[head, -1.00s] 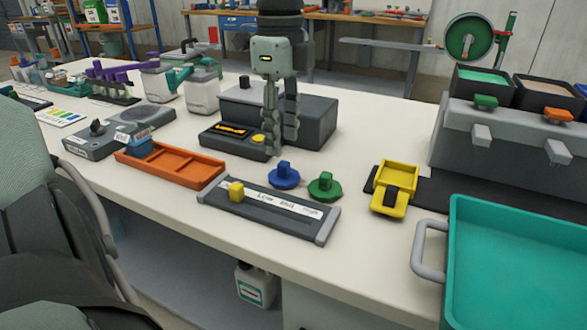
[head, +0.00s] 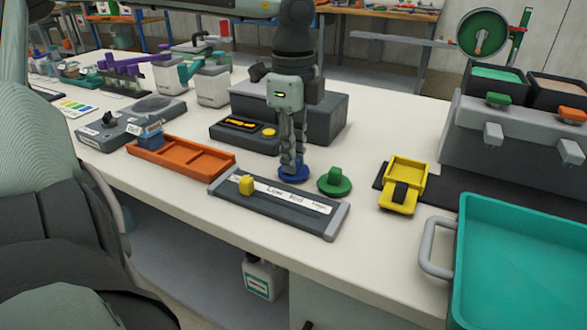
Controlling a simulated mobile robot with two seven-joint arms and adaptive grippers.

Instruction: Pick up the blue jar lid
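The blue jar lid (head: 293,175) lies flat on the white bench, behind the grey slider panel. My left gripper (head: 294,165) points straight down over it. Its two fingers are close together around the lid's raised knob, which they hide; only the round blue rim shows below them. The lid still appears to rest on the bench. My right gripper is not in view.
A green knobbed lid (head: 334,181) sits just right of the blue one. The slider panel (head: 290,211) with a yellow knob is in front. An orange tray (head: 179,157) is left, a yellow holder (head: 404,184) right, and a teal tray (head: 525,260) front right. A dark grey block (head: 325,115) stands behind.

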